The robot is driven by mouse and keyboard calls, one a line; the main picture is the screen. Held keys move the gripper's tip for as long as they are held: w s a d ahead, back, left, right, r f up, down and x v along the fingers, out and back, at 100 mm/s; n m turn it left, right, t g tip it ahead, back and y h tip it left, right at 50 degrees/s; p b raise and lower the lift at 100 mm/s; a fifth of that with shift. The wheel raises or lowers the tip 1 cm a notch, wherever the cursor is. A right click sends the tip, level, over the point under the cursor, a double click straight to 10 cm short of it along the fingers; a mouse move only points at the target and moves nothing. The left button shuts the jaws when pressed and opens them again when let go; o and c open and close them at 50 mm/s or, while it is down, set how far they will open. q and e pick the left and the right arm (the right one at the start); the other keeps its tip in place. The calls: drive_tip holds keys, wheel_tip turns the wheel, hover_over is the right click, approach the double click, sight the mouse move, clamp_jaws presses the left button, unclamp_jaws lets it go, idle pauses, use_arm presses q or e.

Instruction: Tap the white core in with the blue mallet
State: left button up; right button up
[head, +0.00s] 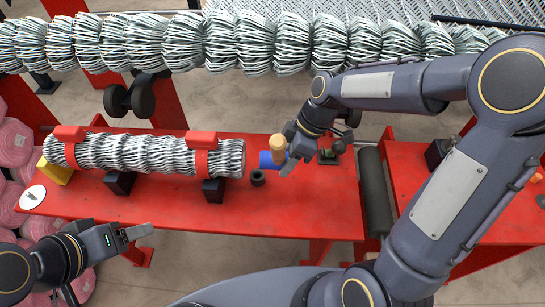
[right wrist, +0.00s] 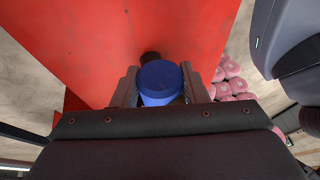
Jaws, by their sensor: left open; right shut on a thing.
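The blue mallet has a blue head (head: 271,160) and a tan wooden handle end (head: 278,143). My right gripper (head: 284,162) is shut on it, just right of the right end of a wire roll (head: 150,153). In the right wrist view the blue head (right wrist: 160,83) sits between the fingers, over the red table. A small gap shows between mallet head and roll end. My left gripper (head: 140,233) is open and empty, in front of the table's front edge.
Two red clamps (head: 203,140) hold the roll on the red table (head: 310,205). A dark ring (head: 257,178) lies below the mallet. A white disc (head: 32,197) is at the left end. Long mesh rolls (head: 240,42) run behind; pink rolls (head: 12,142) lie left.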

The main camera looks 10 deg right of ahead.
drive_tip(key=d, duration=0.2)
drive_tip(key=s+d, duration=0.1)
drive_tip(key=d, duration=0.1)
drive_tip(key=shift+s+d, duration=0.15)
drive_tip(key=shift+d, duration=0.25)
drive_tip(key=shift+r, duration=0.1)
